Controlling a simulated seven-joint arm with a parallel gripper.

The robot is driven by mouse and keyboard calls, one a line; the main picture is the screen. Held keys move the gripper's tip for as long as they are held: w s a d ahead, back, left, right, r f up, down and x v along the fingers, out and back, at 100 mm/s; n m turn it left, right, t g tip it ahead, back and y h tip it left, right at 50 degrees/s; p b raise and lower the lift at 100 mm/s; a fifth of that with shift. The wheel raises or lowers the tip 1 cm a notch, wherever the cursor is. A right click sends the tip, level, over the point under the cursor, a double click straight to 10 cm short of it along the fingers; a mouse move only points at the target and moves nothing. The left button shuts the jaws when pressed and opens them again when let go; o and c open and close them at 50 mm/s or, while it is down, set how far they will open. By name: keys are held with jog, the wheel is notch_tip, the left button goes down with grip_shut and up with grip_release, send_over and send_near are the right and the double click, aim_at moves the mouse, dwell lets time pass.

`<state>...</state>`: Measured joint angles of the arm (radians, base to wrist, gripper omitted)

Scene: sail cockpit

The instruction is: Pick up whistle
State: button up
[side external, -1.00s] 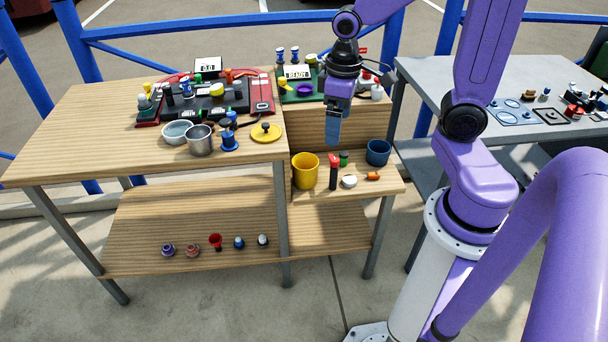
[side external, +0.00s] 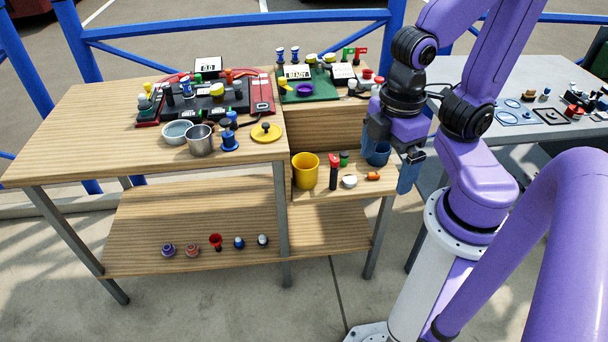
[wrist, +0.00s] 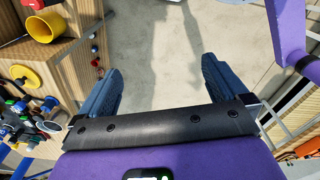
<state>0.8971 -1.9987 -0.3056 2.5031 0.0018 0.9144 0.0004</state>
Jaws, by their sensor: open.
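A small orange object (side external: 373,176) lies on the small lower wooden shelf in the side view. It may be the whistle, but it is too small to be sure. In the wrist view my gripper (wrist: 162,70) is open over bare concrete floor. I cannot make out a whistle there.
The upper bench (side external: 90,110) is crowded. A grey table (side external: 450,72) stands right.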

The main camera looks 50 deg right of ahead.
jog(key=c, duration=0.4)
jog(key=shift+c, duration=0.2)
jog(key=shift+r, duration=0.1)
